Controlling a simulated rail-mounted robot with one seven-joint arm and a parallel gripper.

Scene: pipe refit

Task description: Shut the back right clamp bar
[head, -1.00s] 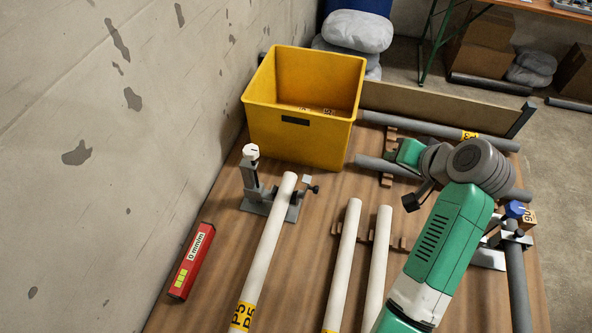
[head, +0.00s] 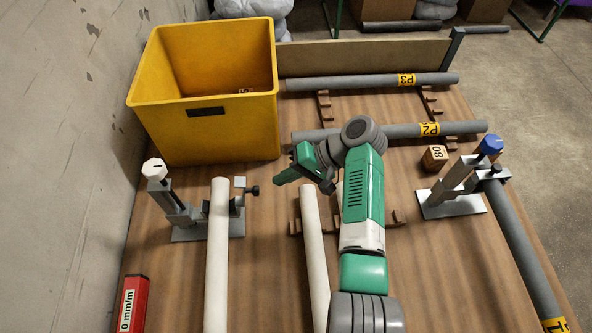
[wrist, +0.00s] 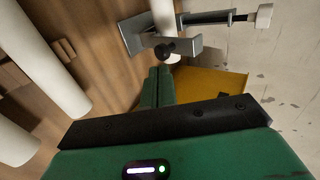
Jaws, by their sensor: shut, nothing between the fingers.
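The back right clamp (head: 452,205) stands on a grey plate at the right. Its bar (head: 457,178) with a blue knob (head: 490,145) appears raised, leaning up to the right, beside the end of a grey pipe (head: 525,255). My gripper (head: 279,180) is shut and empty in mid-picture, pointing left, well away from that clamp. In the wrist view its green fingers (wrist: 158,75) are together, near the white-knobbed left clamp (wrist: 135,35). The back right clamp is not visible in the wrist view.
The left clamp (head: 190,218) has a raised bar with a white knob, beside a white pipe (head: 217,270). A yellow bin (head: 205,130) stands behind. More white pipes (head: 313,250), grey pipes (head: 390,131) on racks, a small marked block (head: 435,157) and a red level (head: 132,305) lie around.

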